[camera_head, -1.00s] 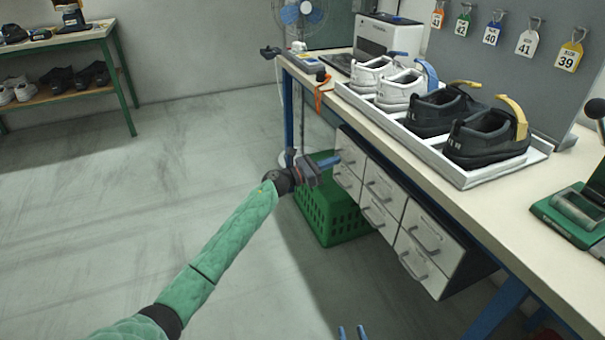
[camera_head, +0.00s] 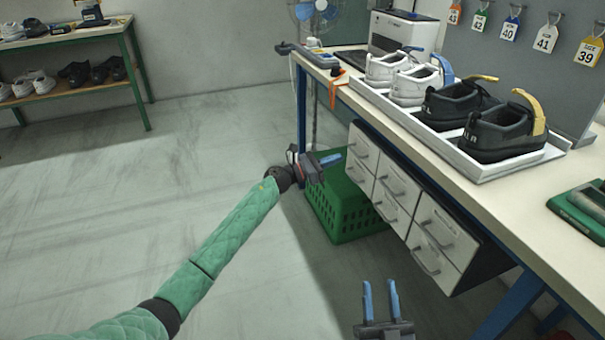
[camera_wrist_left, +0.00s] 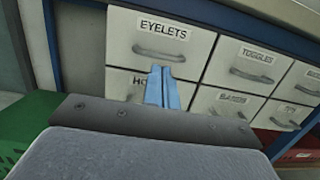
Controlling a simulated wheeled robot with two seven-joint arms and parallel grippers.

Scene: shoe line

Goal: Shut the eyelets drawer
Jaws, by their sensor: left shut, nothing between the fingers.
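The eyelets drawer (camera_wrist_left: 195,62) is a white front with a dark handle and a printed label, top left of the drawer block in the left wrist view. In the head view it is the near-back upper drawer (camera_head: 366,140). Its front looks about flush with its neighbours; I cannot tell whether a small gap remains. My left gripper (camera_head: 331,159) is shut and empty, just in front of the drawer. In the wrist view its blue fingertips (camera_wrist_left: 160,70) overlap the drawer's lower edge, below the handle; contact is unclear. My right gripper (camera_head: 380,284) is open and empty, lower and nearer.
Other white drawers, including the toggles drawer (camera_wrist_left: 250,65), sit beside and below. A green crate (camera_head: 340,210) stands on the floor under the bench (camera_head: 465,155). A tray (camera_head: 480,172) of shoes lies on top. The floor to the left is clear.

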